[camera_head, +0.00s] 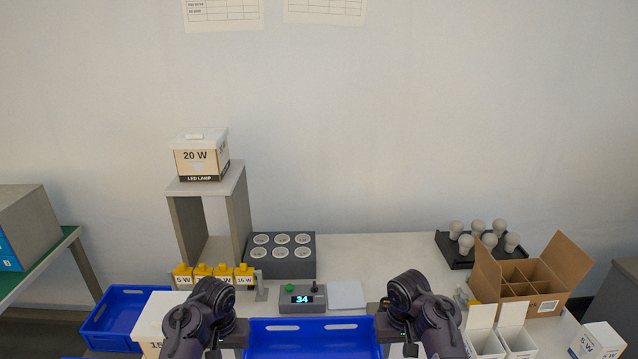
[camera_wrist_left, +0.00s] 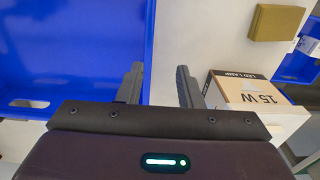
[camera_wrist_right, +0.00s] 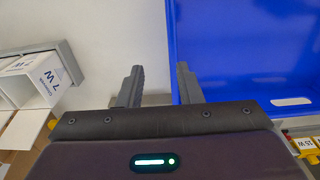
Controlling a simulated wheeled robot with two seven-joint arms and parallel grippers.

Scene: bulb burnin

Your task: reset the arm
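My right gripper (camera_head: 382,306) is low over the near part of the table, at the right end of the blue tray (camera_head: 312,324). In the right wrist view its two fingers (camera_wrist_right: 158,86) stand apart with nothing between them. My left gripper (camera_head: 240,326) is at the left end of the same tray. In the left wrist view its fingers (camera_wrist_left: 160,86) are also apart and empty. Both arms are folded in close at the bottom of the head view. The tray's near part is cut off by the picture edge.
A grey socket block (camera_head: 310,241) and a control box reading 34 (camera_head: 302,298) stand behind the tray. A stand (camera_head: 242,212) carries a 20 W box (camera_head: 200,158). A divided carton (camera_head: 550,277) and a black bulb tray (camera_head: 452,250) are at right. A blue crate (camera_head: 122,312) is at left.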

